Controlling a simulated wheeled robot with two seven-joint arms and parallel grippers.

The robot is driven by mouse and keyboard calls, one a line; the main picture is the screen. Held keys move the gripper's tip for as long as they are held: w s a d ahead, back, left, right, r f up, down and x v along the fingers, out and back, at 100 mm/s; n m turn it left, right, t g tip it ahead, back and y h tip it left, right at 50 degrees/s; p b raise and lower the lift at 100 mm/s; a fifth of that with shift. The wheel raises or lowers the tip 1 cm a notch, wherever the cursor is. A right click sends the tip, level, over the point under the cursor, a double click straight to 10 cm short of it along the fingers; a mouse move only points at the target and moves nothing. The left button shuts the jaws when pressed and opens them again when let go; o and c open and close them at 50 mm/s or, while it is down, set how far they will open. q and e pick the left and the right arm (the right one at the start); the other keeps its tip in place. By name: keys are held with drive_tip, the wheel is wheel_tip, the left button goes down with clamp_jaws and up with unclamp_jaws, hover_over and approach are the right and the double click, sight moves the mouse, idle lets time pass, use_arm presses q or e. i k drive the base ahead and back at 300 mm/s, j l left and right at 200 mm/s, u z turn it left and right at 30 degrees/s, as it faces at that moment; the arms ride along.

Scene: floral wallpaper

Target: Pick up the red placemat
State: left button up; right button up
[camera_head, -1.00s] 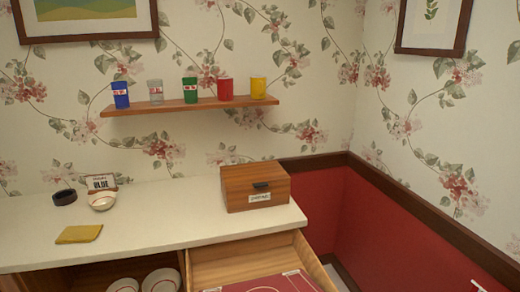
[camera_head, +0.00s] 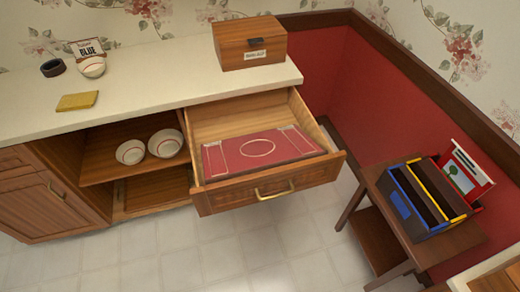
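The red placemat (camera_head: 229,157) lies flat in the open drawer (camera_head: 269,191) below the counter. It has white line markings, with an oval in its middle. It covers the front part of the drawer floor, and bare wood shows behind it. Neither of my grippers is in the head view.
On the counter (camera_head: 160,75) are a wooden box (camera_head: 242,44), a folded yellow cloth (camera_head: 77,101), a bowl (camera_head: 92,67), a dark ring (camera_head: 53,68) and a sign (camera_head: 86,48). Bowls (camera_head: 165,143) sit on the shelf below. A side table (camera_head: 378,240) holding a dark organizer (camera_head: 418,198) stands right.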

sight(224, 160)
drive_tip(key=j+z, duration=0.8)
drive_tip(key=k+j+z, duration=0.15)
drive_tip(key=z, duration=0.25)
drive_tip(key=j, duration=0.15)
